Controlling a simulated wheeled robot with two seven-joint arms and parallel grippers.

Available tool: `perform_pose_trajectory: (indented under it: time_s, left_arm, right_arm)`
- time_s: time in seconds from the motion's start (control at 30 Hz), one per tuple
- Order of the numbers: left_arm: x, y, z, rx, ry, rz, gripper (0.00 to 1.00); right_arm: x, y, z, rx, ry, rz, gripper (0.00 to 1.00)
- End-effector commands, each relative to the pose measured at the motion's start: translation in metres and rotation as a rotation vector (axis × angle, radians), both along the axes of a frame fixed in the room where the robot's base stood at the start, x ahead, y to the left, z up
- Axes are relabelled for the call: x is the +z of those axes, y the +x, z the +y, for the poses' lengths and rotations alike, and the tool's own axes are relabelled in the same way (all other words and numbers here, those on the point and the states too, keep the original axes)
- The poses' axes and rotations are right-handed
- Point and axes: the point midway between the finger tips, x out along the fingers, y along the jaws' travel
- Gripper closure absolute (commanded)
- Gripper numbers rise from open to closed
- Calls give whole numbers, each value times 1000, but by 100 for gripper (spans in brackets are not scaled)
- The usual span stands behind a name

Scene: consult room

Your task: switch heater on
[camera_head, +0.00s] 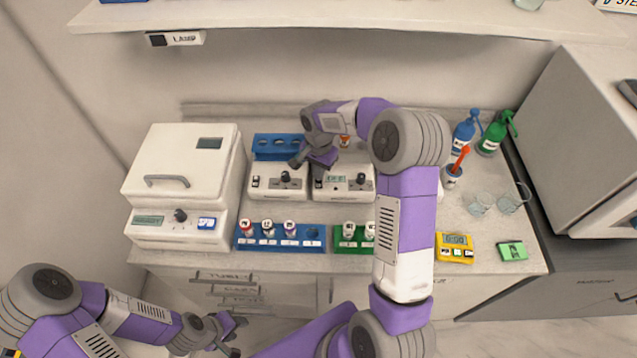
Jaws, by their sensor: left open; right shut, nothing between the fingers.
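Two small white units with dark knobs stand side by side at the middle of the bench. The left unit (279,186) has a blue block with round wells (277,142) at its back. The right unit (343,186) has a small display and is partly hidden by my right arm. I cannot read which one is the heater. My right gripper (297,163) is shut and empty, over the left unit near its knob (285,176); contact cannot be told. My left gripper (232,338) is open and empty, low in front of the bench drawers.
A large white lidded machine (180,185) stands left. A blue rack (262,241) and a green rack (350,247) hold capped vials in front. A yellow timer (455,241), beakers (481,204) and bottles (464,130) are right. A shelf (300,16) overhangs the back.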

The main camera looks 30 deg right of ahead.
Motion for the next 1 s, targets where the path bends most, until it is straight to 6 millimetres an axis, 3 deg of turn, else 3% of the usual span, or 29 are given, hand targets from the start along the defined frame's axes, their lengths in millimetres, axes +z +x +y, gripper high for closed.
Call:
perform_pose_trajectory:
  time_s: [1.0]
  left_arm:
    - [-10,0,0,0,0,0,57]
  right_arm:
    - [-14,-1,1,1,1,3,100]
